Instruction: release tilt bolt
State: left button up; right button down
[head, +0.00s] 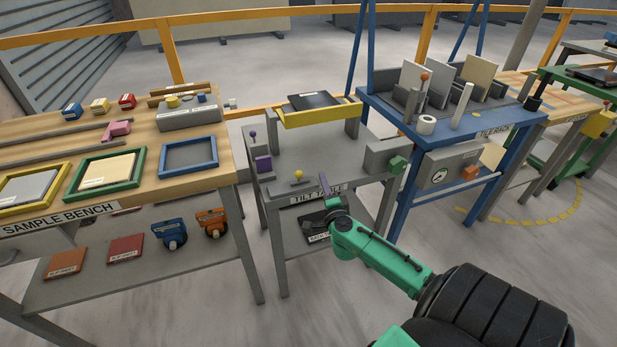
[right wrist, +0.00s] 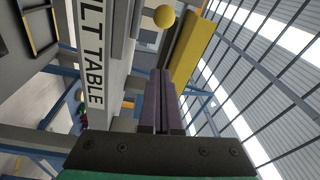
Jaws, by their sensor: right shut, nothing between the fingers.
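The grey tilt table (head: 345,150) stands in the middle of the head view, with its name label on the front edge. A small yellow ball knob (head: 299,175) stands on a grey mount near that edge; I take it as the bolt's knob, but no name marks it. A yellow ball also shows in the right wrist view (right wrist: 164,17), beyond the fingertips and apart from them. My right gripper (head: 323,179) is at the table's front edge, right of the knob. Its purple fingers (right wrist: 161,75) are together and empty. My left gripper is out of view.
A yellow cradle (head: 318,115) with a dark slab (head: 314,100) is at the table's back. A purple knob (head: 253,134) is at its left, a green knob (head: 398,163) at its right. The sample bench (head: 225,165) and blue tilt rack (head: 452,128) flank it.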

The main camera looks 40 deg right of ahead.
aim_at(299, 177)
jog(key=x, duration=0.2)
jog(key=b+x, duration=0.1)
jog(key=x, duration=0.2)
jog(key=shift+w+a+f, duration=0.15)
jog(key=shift+w, duration=0.15)
jog(key=a, duration=0.2)
jog(key=shift+w+a+f, duration=0.1)
jog(key=shift+a+f, duration=0.15)
jog(key=shift+a, duration=0.55)
